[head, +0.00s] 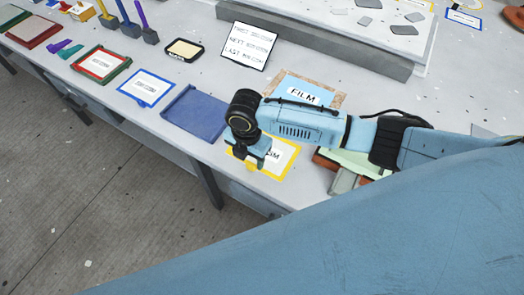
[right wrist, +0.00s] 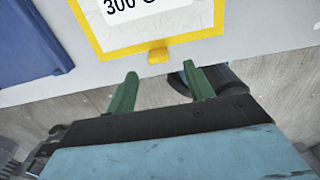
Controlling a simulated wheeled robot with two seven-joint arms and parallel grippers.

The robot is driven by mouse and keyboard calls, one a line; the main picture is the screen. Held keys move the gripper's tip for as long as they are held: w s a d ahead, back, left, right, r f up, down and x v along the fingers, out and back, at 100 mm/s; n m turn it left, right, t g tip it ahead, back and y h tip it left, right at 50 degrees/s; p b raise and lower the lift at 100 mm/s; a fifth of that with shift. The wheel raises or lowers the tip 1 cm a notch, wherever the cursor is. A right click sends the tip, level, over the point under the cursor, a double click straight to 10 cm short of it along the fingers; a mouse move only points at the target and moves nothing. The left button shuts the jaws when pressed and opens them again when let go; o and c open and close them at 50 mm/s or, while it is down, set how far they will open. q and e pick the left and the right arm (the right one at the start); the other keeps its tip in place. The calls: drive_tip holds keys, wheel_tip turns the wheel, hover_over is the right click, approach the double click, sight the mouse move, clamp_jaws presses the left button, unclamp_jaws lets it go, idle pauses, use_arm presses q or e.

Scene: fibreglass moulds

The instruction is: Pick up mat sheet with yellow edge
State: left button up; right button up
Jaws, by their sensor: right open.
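The mat sheet with the yellow edge (head: 287,158) lies flat on the table near its front edge, and my right gripper and wrist cover its left part in the head view. In the right wrist view the sheet (right wrist: 140,34) is white with printed black text, a yellow border and a small yellow tab at its near edge. My right gripper (head: 252,160) also shows in the right wrist view (right wrist: 160,88). Its two green fingers are apart with nothing between them, just short of the yellow tab. My left gripper is not in view.
A blue tray (head: 195,110) lies just left of the sheet, and a blue-edged sheet (head: 146,87) lies farther left. A film sheet (head: 305,92) lies behind my right arm. A sign (head: 250,45) stands farther back. The table's front edge is close to the sheet.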

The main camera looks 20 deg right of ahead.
sight(250, 164)
wheel_tip(250, 164, down, 5)
drive_tip(key=shift+w+r, duration=0.1)
drive_tip(key=shift+w, duration=0.05)
drive_tip(key=c, duration=1)
wheel_tip(250, 164, up, 10)
drive_tip(key=shift+r+p, duration=0.1)
drive_tip(key=shift+p, duration=0.2)
drive_tip(key=shift+c, duration=0.2)
